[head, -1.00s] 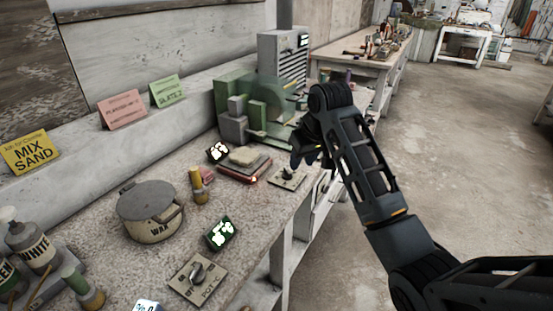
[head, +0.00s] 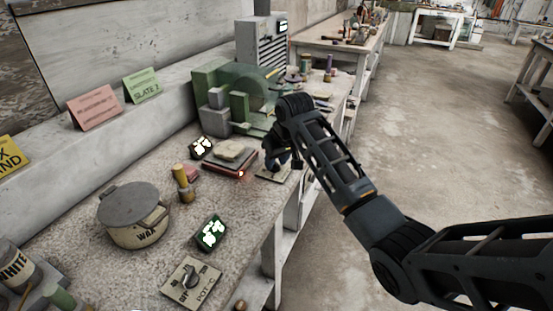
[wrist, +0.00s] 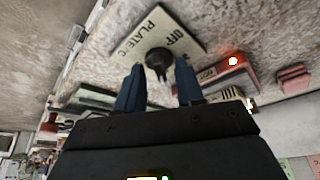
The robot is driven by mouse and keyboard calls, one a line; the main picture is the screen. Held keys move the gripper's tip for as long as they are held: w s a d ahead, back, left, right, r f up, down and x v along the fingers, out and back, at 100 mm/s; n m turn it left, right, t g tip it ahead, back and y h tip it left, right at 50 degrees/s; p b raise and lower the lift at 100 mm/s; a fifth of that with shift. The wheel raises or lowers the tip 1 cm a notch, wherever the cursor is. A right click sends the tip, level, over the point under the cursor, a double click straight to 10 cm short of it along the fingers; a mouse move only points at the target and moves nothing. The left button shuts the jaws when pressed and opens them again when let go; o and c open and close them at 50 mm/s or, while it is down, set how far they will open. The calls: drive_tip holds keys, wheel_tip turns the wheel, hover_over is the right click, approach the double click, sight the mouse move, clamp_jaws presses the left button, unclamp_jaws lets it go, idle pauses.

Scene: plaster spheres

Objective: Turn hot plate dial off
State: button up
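The hot plate dial is a dark knob (wrist: 158,62) on a pale panel (wrist: 150,28) lettered "OFF" and "PLATE C" in the wrist view. In the head view this panel (head: 262,178) lies at the bench's front edge, its knob mostly hidden by my gripper (head: 277,160). In the wrist view, my gripper's blue fingers (wrist: 159,70) are apart, one on each side of the knob, with gaps showing. Contact is not visible. The hot plate (head: 225,166), a reddish slab bearing a pale block, sits just left of the panel. Its red light (wrist: 233,61) is lit.
A second dial panel (head: 191,284), lettered "POT C", lies nearer on the bench. A green machine (head: 225,95) stands behind. The floor to the right is clear.

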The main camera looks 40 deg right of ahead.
clamp_jaws()
idle(0.3)
